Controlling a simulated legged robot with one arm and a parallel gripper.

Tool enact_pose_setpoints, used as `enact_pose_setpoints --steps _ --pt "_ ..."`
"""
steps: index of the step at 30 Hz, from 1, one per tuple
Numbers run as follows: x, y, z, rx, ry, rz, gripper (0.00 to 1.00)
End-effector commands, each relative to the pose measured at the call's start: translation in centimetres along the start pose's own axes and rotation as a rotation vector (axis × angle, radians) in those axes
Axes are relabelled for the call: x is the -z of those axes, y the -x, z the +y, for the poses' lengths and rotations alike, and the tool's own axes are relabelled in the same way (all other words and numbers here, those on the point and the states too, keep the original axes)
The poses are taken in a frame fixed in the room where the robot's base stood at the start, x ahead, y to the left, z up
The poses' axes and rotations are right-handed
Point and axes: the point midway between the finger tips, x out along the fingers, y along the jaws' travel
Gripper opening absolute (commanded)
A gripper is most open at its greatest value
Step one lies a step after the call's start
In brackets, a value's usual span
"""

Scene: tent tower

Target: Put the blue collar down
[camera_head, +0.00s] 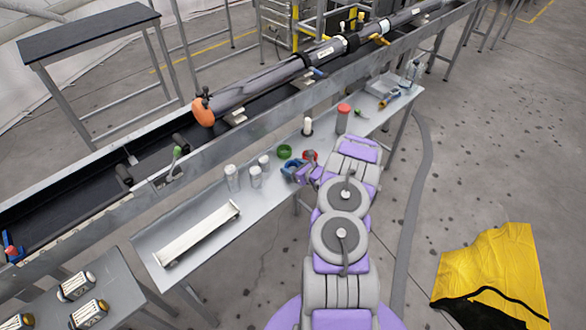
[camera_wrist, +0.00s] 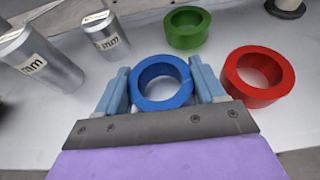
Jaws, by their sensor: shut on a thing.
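The blue collar (camera_wrist: 162,82) is a thick ring between the two light-blue fingers of my gripper (camera_wrist: 162,92) in the wrist view. The fingers are shut on its left and right sides. In the head view the blue collar (camera_head: 293,170) shows at the end of my arm, over the metal bench shelf (camera_head: 210,211). I cannot tell whether it touches the shelf surface or is slightly above it.
A green collar (camera_wrist: 188,28) is just behind the blue one, and a red collar (camera_wrist: 258,77) is close on its right. Labelled metal cylinders (camera_wrist: 104,36) stand at left. A long pale tray (camera_head: 198,233) lies on the shelf's left part. Bare shelf surrounds these.

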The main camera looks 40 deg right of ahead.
Motion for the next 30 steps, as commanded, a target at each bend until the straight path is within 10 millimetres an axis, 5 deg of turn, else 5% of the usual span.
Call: enact_pose_setpoints --steps 20,21,30 --pt "0.9 -0.4 -0.1 0.001 0.001 -0.001 0.37" --pt "1.0 -0.4 -0.1 0.001 0.001 0.0 0.7" --pt "1.1 -0.5 -0.3 0.003 -0.002 0.002 0.94"
